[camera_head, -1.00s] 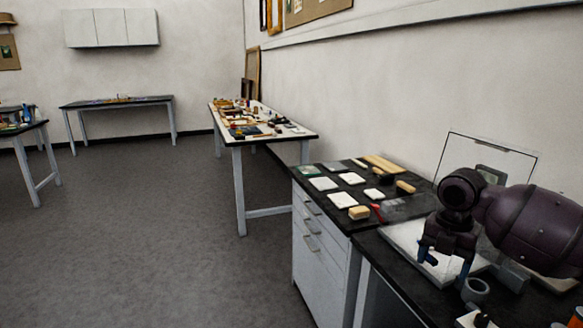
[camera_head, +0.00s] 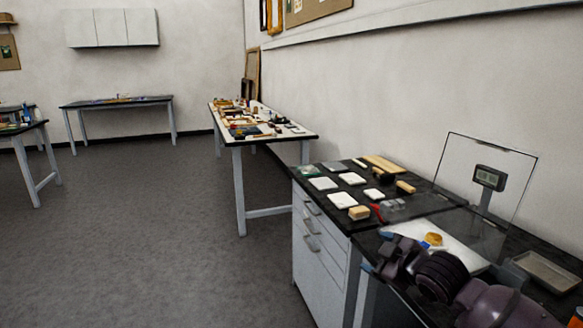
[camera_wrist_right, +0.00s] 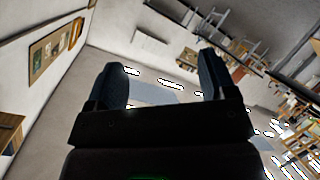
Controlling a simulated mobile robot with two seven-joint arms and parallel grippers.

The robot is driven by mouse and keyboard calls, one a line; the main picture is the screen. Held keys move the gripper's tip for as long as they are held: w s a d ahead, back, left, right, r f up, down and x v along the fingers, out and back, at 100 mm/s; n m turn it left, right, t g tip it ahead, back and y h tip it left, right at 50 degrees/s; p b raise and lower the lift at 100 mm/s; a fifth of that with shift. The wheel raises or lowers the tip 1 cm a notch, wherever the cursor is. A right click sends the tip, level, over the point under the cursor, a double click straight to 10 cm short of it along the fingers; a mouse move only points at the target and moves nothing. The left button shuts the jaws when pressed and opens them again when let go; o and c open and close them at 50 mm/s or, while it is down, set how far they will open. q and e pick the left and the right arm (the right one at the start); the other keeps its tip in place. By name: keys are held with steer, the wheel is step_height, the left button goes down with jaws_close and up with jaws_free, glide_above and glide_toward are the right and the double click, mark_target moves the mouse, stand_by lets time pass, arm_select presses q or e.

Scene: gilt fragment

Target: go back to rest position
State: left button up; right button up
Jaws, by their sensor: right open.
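My right gripper (camera_head: 376,251) is low at the right of the head view, at the near front edge of the dark bench. Its jaws point left, toward the open floor, and its dark purple arm comes in from the lower right. In the right wrist view the two dark fingers of the right gripper (camera_wrist_right: 163,72) stand wide apart with nothing between them. My left gripper is in no view.
A white board (camera_head: 458,257) bearing a small yellow-orange piece lies beside my right arm. Behind it stand a digital display (camera_head: 489,177) and a clear panel. A grey tray (camera_head: 548,270) is at right. Floor (camera_head: 150,220) at left is clear.

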steer(key=s+d+f+m+h, duration=0.2)
steer(key=s+f+m, duration=0.2)
steer(key=s+f, duration=0.5)
steer(key=s+d+f+m+g+h, duration=0.1)
steer(key=s+d+f+m, duration=0.2)
steer(key=s+f, duration=0.6)
steer(key=s+d+f+m+h, duration=0.2)
steer(key=s+f+m, duration=0.3)
steer(key=s+f, duration=0.5)
steer(key=s+d, duration=0.1)
steer(key=s, duration=0.6)
steer(key=shift+s+g+h, duration=0.3)
steer(key=shift+s, duration=0.05)
